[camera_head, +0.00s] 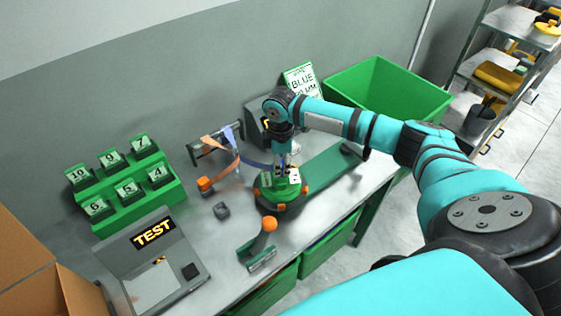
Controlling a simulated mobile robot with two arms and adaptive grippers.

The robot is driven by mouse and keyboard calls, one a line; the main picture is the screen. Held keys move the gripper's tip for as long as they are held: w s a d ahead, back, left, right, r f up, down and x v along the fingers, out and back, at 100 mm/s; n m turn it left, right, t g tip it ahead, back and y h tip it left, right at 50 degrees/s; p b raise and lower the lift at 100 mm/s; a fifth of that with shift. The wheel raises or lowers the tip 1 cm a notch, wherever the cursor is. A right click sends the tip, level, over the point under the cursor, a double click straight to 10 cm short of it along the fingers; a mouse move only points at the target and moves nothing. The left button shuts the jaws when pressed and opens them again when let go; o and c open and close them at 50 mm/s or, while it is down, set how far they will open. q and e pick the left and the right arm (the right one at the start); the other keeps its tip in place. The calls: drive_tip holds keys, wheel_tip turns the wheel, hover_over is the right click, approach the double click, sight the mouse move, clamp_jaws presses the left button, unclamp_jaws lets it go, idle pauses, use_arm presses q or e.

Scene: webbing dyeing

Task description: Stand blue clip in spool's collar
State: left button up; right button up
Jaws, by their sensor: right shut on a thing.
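The spool (282,195) is a round green body with orange parts, standing on the grey bench. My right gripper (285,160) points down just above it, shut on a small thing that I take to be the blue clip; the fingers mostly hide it. A small white piece with dark marks (294,176) shows at the spool's top, under the fingers. The collar is mostly hidden, so I cannot tell whether the clip touches it. My left gripper is not in view.
A green rack of numbered cards (133,195) and a TEST station (155,265) are at left. Orange and blue webbing hangs from a small stand (205,143). An orange ball (270,224) lies in front of the spool. A green bin (400,85) is behind.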

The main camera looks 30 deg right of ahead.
drive_tip(key=shift+f, duration=0.3)
drive_tip(key=o, duration=1.1)
